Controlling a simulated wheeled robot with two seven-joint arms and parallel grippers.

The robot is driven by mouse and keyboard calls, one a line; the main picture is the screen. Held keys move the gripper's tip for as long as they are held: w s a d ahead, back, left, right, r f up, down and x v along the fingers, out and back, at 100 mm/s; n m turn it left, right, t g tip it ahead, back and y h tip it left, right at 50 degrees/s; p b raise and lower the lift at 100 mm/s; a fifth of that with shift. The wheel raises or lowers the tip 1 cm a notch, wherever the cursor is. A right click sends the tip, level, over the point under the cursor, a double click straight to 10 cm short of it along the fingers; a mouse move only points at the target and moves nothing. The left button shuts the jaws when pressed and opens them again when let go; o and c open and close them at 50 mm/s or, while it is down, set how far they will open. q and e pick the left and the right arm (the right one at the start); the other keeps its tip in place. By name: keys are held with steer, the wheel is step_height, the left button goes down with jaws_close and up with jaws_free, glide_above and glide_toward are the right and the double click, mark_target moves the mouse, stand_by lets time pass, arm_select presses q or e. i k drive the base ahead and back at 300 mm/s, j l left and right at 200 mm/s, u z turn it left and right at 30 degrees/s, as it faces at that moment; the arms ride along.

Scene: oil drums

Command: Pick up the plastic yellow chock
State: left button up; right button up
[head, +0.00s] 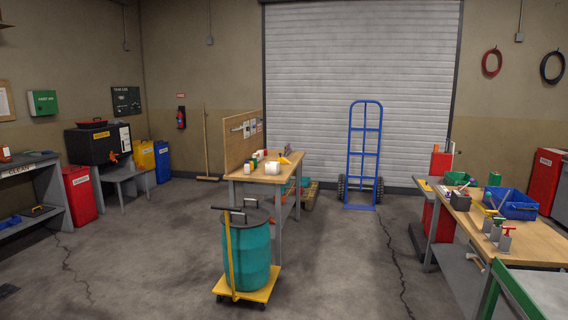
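A small yellow wedge-like thing (285,160) lies on the wooden top of the middle workbench (238,176), near its right side. It may be the plastic yellow chock, but it is too small here to be sure. Neither of my grippers is in view.
A teal drum (246,255) stands on a yellow wheeled dolly (272,288) in front of the middle workbench. A blue hand truck (365,150) stands by the shutter. A cluttered workbench (520,235) and a green-edged surface (515,293) are at right. The floor (340,255) between is clear.

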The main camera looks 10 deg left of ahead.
mark_target(282, 160)
steer(key=i, duration=4.5)
steer(key=i+l+u, duration=0.35)
steer(key=i, duration=0.25)
steer(key=i+l+u, duration=0.35)
steer(key=i, duration=0.25)
steer(key=i+l+u, duration=0.4)
steer(key=i+l, duration=0.1)
steer(key=i, duration=0.05)
